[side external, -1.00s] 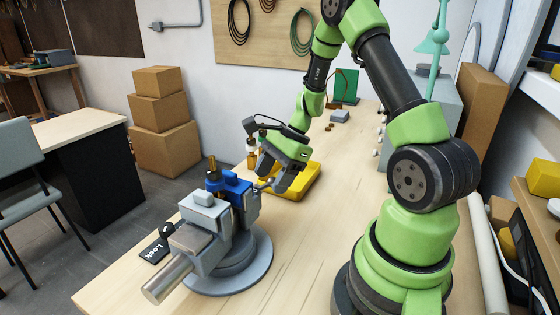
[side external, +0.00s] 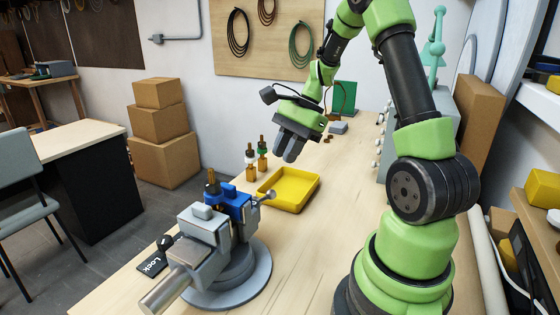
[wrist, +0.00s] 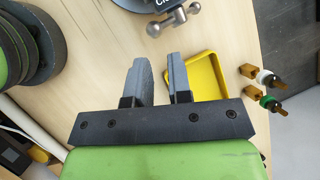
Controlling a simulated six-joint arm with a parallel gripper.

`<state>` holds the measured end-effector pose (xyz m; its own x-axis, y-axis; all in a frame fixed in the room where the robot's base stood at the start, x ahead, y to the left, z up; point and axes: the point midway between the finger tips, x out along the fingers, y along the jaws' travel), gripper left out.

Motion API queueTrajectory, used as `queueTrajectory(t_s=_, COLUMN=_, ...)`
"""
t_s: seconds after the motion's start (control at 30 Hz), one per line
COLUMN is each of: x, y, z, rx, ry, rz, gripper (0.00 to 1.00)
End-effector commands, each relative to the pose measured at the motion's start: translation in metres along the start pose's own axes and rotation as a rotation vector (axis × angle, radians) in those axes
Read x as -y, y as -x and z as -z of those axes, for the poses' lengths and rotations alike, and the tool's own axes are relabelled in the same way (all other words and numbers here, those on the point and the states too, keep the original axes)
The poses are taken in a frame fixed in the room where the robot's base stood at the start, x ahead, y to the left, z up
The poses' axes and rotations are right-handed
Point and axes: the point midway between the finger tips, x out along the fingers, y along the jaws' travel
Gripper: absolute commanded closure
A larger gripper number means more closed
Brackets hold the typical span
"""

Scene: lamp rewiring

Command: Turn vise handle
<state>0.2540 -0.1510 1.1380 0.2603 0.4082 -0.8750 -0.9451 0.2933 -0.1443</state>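The grey bench vise (side external: 202,238) stands on a round base at the near left of the bench. A dark socket with a brass tip (side external: 211,182) stands upright at its blue jaws (side external: 236,203). The vise handle (side external: 266,197), a grey bar with a ball end, sticks out from the vise's right side. It also shows at the top of the wrist view (wrist: 174,20). My gripper (side external: 286,153) hangs above and behind the handle, clear of it. In the wrist view its two grey fingers (wrist: 157,60) are apart with nothing between them.
A yellow tray (side external: 288,205) lies below my gripper. Two lamp sockets, one white-collared (side external: 251,160) and one green-collared (side external: 263,152), stand left of it. A black lock tag (side external: 152,264) lies left of the vise. The bench right of the tray is clear.

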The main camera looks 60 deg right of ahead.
Motion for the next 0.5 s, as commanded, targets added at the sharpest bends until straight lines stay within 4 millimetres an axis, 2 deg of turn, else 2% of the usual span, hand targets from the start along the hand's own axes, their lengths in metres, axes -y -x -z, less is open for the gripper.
queueTrajectory(t_s=0.03, x=0.008, y=0.001, z=-0.005, rx=-0.009, ry=0.149, rz=-0.032, gripper=0.92)
queueTrajectory(t_s=0.07, x=0.013, y=0.001, z=-0.009, rx=-0.015, ry=0.262, rz=-0.060, gripper=0.99)
queueTrajectory(t_s=0.2, x=0.038, y=0.008, z=-0.029, rx=-0.045, ry=0.866, rz=-0.230, gripper=1.00)
queueTrajectory(t_s=0.3, x=0.054, y=0.015, z=-0.043, rx=-0.060, ry=1.243, rz=-0.361, gripper=1.00)
queueTrajectory(t_s=0.4, x=0.067, y=0.021, z=-0.055, rx=-0.069, ry=1.517, rz=-0.474, gripper=1.00)
queueTrajectory(t_s=0.5, x=0.075, y=0.027, z=-0.062, rx=-0.073, ry=1.681, rz=-0.550, gripper=1.00)
